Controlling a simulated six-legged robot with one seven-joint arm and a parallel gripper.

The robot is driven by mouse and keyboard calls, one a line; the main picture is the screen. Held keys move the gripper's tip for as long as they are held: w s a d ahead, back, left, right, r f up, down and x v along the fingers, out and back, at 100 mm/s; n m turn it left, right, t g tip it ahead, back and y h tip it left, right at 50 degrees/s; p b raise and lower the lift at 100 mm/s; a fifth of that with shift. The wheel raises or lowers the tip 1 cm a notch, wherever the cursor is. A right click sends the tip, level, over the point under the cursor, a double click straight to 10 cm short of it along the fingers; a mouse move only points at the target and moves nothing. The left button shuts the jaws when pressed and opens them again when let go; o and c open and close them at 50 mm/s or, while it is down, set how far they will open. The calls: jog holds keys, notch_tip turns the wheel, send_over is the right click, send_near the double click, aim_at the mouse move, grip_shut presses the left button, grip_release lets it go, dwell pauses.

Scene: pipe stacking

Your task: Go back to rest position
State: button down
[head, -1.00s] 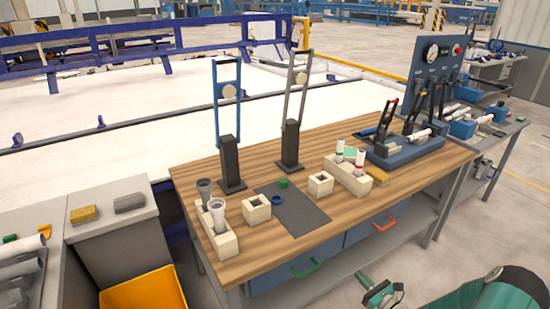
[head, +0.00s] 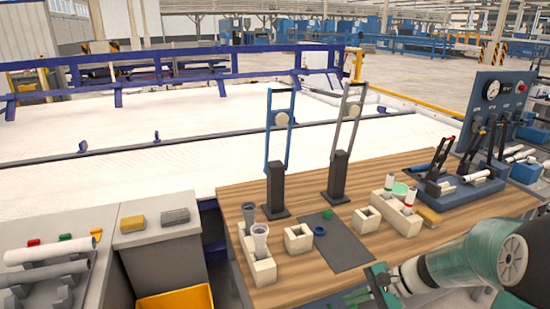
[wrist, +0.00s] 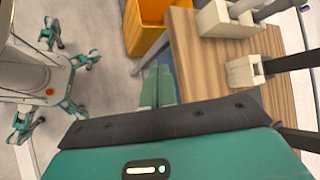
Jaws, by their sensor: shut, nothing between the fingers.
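My gripper (head: 372,288) is green and shows low in the head view, in front of the near edge of the wooden workbench (head: 310,285). In the wrist view its two green fingers (wrist: 157,84) lie side by side, shut with nothing between them. They are beside the bench's edge, with the floor and a yellow bin (wrist: 146,30) beyond. My green arm comes in from the lower right of the head view and hides part of the bench front.
The bench holds a beige block with two grey pipes (head: 262,272), small square blocks (head: 298,239), a dark mat (head: 340,250), two upright stands (head: 277,190) and a blue clamp fixture (head: 470,188). A grey side table (head: 150,238) stands left.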

jog(key=s+a+r+n+t+h, duration=0.3)
jog(key=s+r+n+h, duration=0.6)
jog(key=s+r, duration=0.7)
jog(key=s+a+n, duration=0.1)
jog(key=n, duration=0.1)
jog(key=shift+r+n, duration=0.4)
jog(key=shift+a, duration=0.1)
